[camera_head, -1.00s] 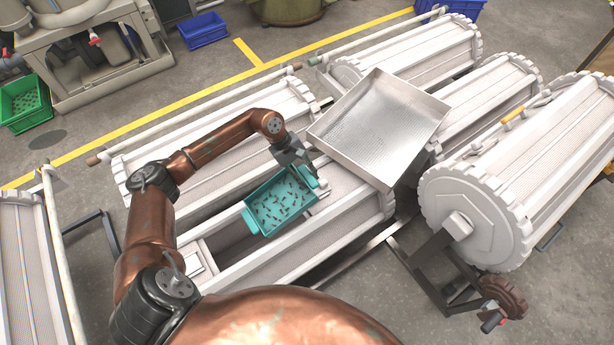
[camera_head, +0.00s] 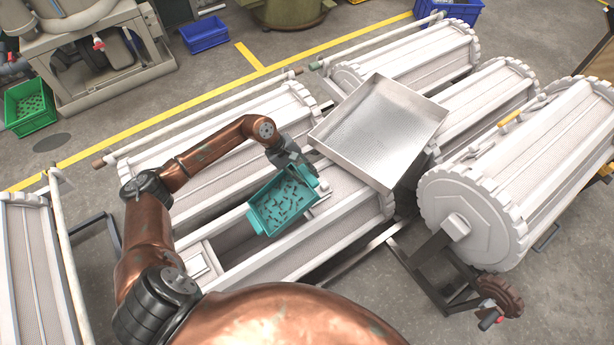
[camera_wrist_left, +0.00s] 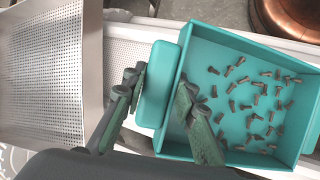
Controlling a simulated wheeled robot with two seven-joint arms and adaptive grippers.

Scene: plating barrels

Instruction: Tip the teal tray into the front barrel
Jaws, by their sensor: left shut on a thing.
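The teal tray (camera_head: 284,203) holds several small brown screw-like parts. It is above the front barrel (camera_head: 345,205), over the long opening in its upper side, and looks slightly tilted. My left gripper (camera_head: 301,167) is shut on the handle at the tray's far end. In the left wrist view, the gripper fingers (camera_wrist_left: 160,95) lie either side of the teal handle, and the parts are spread across the tray (camera_wrist_left: 262,50) floor. The opening (camera_head: 240,242) shows beside the tray's near end; no parts are visible in it. My right gripper is out of view.
A perforated metal tray (camera_head: 380,130) lies right of the gripper, across the barrels. Other white barrels stand behind (camera_head: 230,140), at right (camera_head: 500,200) and at left (camera_head: 30,265). A green crate (camera_head: 30,105) and blue crate (camera_head: 205,33) are on the floor.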

